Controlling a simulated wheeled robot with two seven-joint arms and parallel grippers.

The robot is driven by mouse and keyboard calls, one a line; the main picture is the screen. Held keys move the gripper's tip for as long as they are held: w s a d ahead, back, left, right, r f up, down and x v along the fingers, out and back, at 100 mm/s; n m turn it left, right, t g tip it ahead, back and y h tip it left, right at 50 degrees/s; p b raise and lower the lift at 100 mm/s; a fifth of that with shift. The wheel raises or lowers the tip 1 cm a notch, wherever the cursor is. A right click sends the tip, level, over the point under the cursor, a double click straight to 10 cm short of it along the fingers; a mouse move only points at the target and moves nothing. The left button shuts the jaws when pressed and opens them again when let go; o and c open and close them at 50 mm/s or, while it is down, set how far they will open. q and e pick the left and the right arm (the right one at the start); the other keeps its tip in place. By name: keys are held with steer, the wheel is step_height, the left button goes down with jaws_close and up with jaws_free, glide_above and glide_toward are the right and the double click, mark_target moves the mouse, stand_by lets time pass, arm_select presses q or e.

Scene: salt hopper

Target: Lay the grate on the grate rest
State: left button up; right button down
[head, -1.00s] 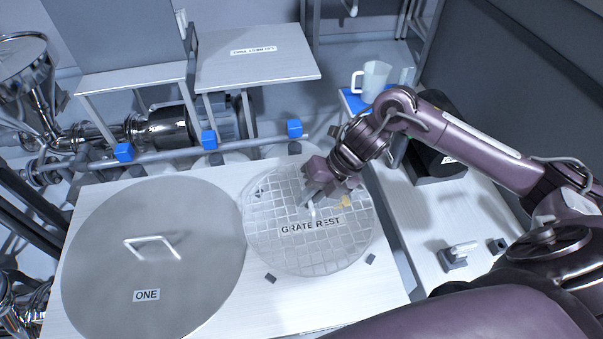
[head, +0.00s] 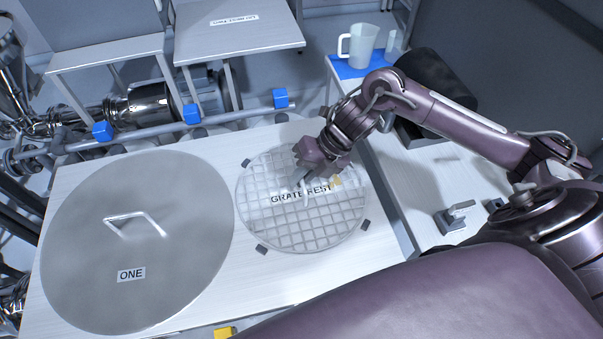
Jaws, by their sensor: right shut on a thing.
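The grate (head: 300,228) is a round, pale, see-through grid on the white table. It lies flat, or very nearly so, over the grate rest, whose "GRATE REST" label (head: 287,196) shows through it. Small dark blocks of the rest (head: 262,250) stand around its rim, and the grate sits between them. My right gripper (head: 304,184) reaches down over the grate's middle and is shut on its small upright handle; the jaws partly hide the handle. I cannot tell whether the grate fully touches the rest. My left gripper is not in view.
A large grey round lid (head: 90,240) marked "ONE", with a bar handle, lies left of the grate. Blue blocks (head: 192,113) sit along a pipe behind. A white jug (head: 359,46) stands on a blue mat at the back right. A yellow block (head: 225,333) shows at the front edge.

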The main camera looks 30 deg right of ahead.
steer(key=shift+f+b, duration=0.35)
steer(key=shift+f, duration=0.05)
stand_by(0.4)
steer(key=c, duration=1.4)
jaws_free()
steer(key=b+v, duration=0.1)
steer(key=v, duration=0.5)
steer(key=shift+d+r, duration=0.2)
steer(key=shift+r, duration=0.1)
steer(key=shift+s+d+r, duration=0.1)
steer(key=shift+d+r, duration=0.1)
steer(key=shift+r, duration=0.25)
